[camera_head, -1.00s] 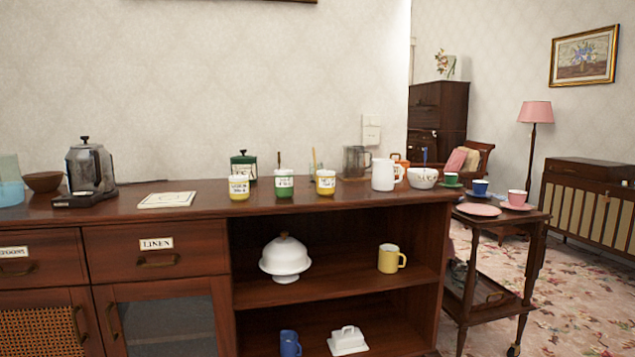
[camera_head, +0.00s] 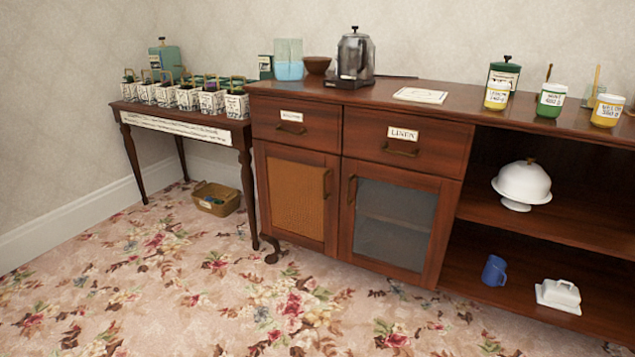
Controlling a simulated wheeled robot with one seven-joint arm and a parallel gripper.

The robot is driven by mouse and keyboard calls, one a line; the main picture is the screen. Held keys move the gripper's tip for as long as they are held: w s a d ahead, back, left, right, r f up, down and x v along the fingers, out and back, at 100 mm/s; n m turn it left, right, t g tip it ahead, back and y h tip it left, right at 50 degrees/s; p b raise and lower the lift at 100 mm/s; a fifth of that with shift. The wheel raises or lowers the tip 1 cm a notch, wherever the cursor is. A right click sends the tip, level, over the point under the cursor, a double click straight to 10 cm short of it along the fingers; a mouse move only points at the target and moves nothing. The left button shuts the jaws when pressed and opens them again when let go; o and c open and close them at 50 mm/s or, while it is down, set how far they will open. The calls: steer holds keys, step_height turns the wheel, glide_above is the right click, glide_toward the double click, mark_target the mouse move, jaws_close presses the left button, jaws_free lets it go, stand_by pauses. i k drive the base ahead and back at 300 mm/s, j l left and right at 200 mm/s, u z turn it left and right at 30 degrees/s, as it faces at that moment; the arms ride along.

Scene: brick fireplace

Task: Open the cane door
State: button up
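The cane door (camera_head: 297,193) is the left door at the bottom of the brown sideboard (camera_head: 400,94). It has a woven tan panel in a wood frame and is shut. Its brass handle (camera_head: 327,184) stands upright on the right side of the door. A glass door (camera_head: 393,226) is beside it on the right, also shut, with its handle (camera_head: 351,190) on its left side. My gripper is not in view.
A narrow table (camera_head: 189,125) with several potted seedlings stands left of the sideboard, with a basket (camera_head: 216,198) on the floor beneath. Open shelves (camera_head: 540,215) are on the right. The flowered carpet (camera_head: 200,290) in front is clear.

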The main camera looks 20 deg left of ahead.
mark_target(291, 180)
steer(key=u, duration=1.15)
steer(key=i+l+u, duration=0.2)
steer(key=i, duration=0.3)
steer(key=i+l+u, duration=0.15)
steer(key=i, duration=0.35)
